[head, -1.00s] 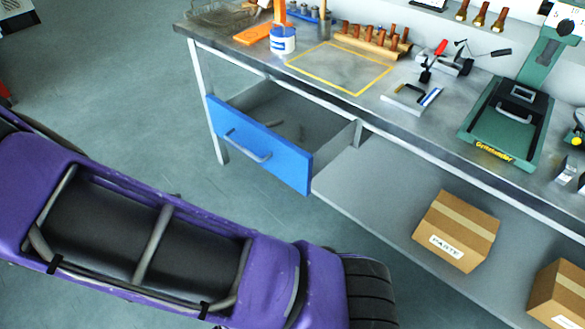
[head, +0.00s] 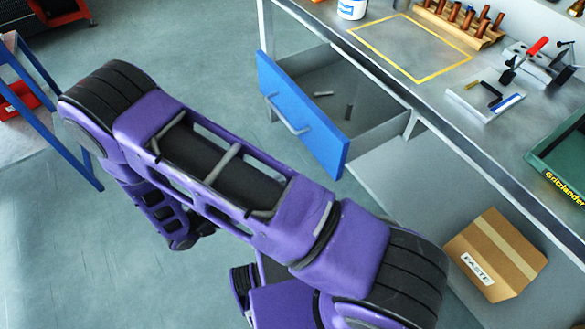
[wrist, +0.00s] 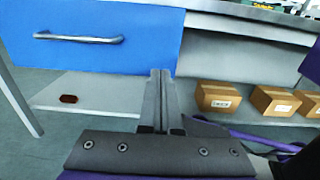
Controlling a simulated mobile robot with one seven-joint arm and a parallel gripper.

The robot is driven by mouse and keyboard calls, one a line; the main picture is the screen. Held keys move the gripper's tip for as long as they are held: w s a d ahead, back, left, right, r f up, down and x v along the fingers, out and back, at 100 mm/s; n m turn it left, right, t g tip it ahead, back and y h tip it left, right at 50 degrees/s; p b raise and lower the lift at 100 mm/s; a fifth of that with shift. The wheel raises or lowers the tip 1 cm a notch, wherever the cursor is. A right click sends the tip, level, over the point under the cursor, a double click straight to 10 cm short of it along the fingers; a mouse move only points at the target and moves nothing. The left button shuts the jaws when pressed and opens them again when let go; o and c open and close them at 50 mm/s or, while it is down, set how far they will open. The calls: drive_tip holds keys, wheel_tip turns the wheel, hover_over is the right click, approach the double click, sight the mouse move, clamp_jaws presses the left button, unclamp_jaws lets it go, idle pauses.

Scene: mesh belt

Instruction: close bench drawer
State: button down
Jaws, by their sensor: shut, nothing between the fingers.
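The bench drawer (head: 300,115) stands pulled out from under the workbench, with a blue front and a grey bar handle (head: 287,115). Inside it lie a few small grey pieces. In the wrist view the blue drawer front (wrist: 115,55) fills the upper left, with its handle (wrist: 78,38) at the left. My gripper (wrist: 161,75) is shut and empty, its fingertips at the lower right part of the drawer front in the picture. Whether they touch it I cannot tell. In the head view my gripper is hidden behind my purple arm.
Cardboard boxes, one labelled PASTE (head: 495,255), sit on the lower shelf. A blue-legged table (head: 50,110) stands at left. Grey floor is open between.

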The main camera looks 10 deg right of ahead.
sight(329, 154)
drive_tip(key=x, duration=1.2)
drive_tip(key=shift+w+d, duration=0.1)
drive_tip(key=shift+d, duration=0.2)
drive_tip(key=x, duration=2.4)
drive_tip(key=shift+f, duration=0.15)
drive_tip(key=shift+d, duration=0.2)
drive_tip(key=shift+w+d+r, duration=0.1)
drive_tip(key=shift+r, duration=0.1)
